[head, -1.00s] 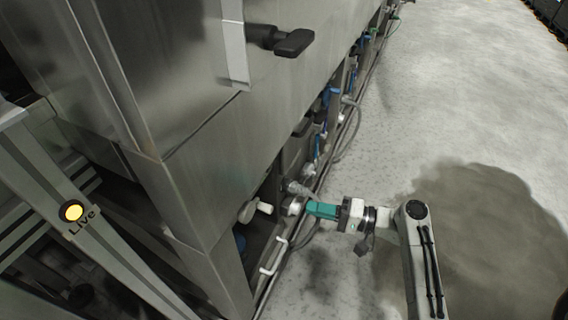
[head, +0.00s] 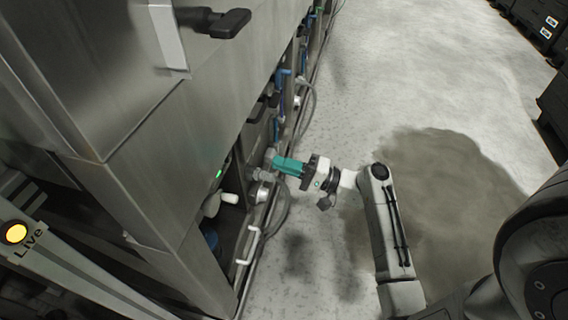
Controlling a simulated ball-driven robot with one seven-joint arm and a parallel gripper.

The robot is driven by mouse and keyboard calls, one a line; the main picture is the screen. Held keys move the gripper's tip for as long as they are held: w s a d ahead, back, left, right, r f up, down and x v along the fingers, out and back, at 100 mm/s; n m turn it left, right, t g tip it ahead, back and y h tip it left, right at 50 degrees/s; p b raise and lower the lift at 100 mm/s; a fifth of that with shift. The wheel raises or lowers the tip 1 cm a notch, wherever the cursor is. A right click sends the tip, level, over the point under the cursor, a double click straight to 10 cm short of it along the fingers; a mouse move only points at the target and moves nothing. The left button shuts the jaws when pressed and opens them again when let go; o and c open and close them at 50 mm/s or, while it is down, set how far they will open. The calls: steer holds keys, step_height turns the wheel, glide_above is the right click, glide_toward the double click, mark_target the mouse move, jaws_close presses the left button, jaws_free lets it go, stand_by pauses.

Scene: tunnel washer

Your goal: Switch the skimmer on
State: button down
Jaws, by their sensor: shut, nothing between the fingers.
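No part in view is legibly marked as the skimmer. A white-ended lever (head: 229,198) sticks out of the recess low on the steel machine. A small green light (head: 219,174) glows just above it. My gripper (head: 277,162) has teal fingers, is shut and empty, and points left at the machine's lower side. It is up and to the right of the lever, apart from it. Its tips are close to a grey pipe fitting (head: 262,173); whether they touch it I cannot tell.
A black handle (head: 228,22) juts from the machine's upper panel. A grey frame marked "Live" with a yellow lamp (head: 16,233) stands at lower left. Blue-handled valves (head: 283,75) and hoses line the machine's base. Black crates (head: 540,22) stand at upper right. The floor between is clear.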

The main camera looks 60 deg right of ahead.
steer(key=b+x, duration=0.1)
steer(key=x, duration=0.9)
steer(key=shift+w+a, duration=0.15)
steer(key=shift+w, duration=0.15)
steer(key=shift+w+r+g+p, duration=0.15)
steer(key=shift+w+g+p, duration=0.2)
steer(key=shift+p, duration=0.5)
steer(key=shift+s, duration=0.15)
